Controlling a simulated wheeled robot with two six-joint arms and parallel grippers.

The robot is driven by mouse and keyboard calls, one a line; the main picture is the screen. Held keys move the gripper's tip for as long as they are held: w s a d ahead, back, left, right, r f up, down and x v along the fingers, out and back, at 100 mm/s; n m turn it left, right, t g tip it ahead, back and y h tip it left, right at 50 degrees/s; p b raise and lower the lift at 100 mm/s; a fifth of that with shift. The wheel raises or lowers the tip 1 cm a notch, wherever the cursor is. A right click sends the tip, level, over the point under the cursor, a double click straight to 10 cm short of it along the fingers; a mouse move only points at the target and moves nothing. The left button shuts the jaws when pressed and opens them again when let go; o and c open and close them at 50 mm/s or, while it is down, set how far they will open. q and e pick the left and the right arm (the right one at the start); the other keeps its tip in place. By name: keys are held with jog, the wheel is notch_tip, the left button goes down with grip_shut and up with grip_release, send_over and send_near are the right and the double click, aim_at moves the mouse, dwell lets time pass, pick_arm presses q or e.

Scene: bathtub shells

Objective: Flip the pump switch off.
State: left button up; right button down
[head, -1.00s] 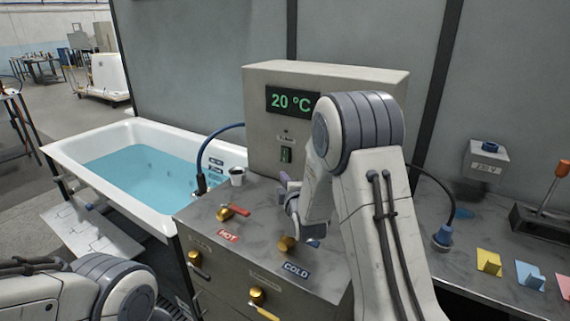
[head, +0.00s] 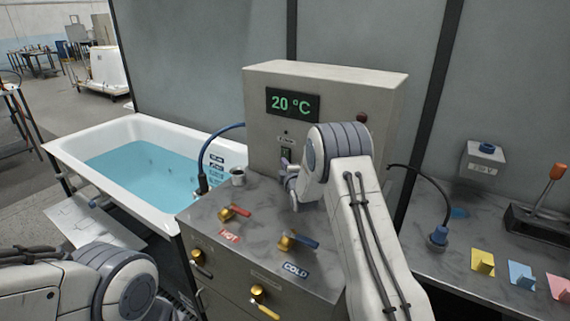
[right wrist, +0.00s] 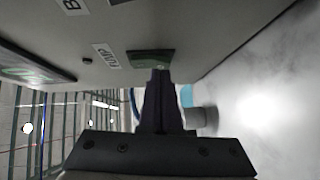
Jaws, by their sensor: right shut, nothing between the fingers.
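The pump switch (head: 286,153) is a small dark green rocker on the front of the grey control box (head: 262,140), below the temperature display. My right gripper (head: 284,168) is shut and empty, with its fingertips just below the switch and partly over its lower end. In the right wrist view the switch (right wrist: 152,56) lies right at the tips of the closed fingers (right wrist: 159,88), beside a PUMP label (right wrist: 110,55). I cannot tell whether they touch, or which way the rocker is tipped. My left arm shows at lower left; its gripper is out of view.
The display (head: 292,104) reads 20 °C. A red-handled hot valve (head: 234,212) and a blue-handled cold valve (head: 298,242) stand on the metal bench below. A cup (head: 238,177) sits left of my gripper.

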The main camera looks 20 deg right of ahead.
jog(key=shift+t, duration=0.4)
jog(key=s+a+b, duration=0.2)
jog(key=s+a+f+b, duration=0.1)
jog(key=s+a+b, duration=0.1)
jog(key=shift+s+f+b, duration=0.15)
jog(key=shift+s+b, duration=0.2)
jog(key=s, duration=0.2)
jog(key=s+b, duration=0.1)
jog(key=s, duration=0.4)
jog(key=shift+s+f, duration=0.2)
jog(key=shift+f, duration=0.05)
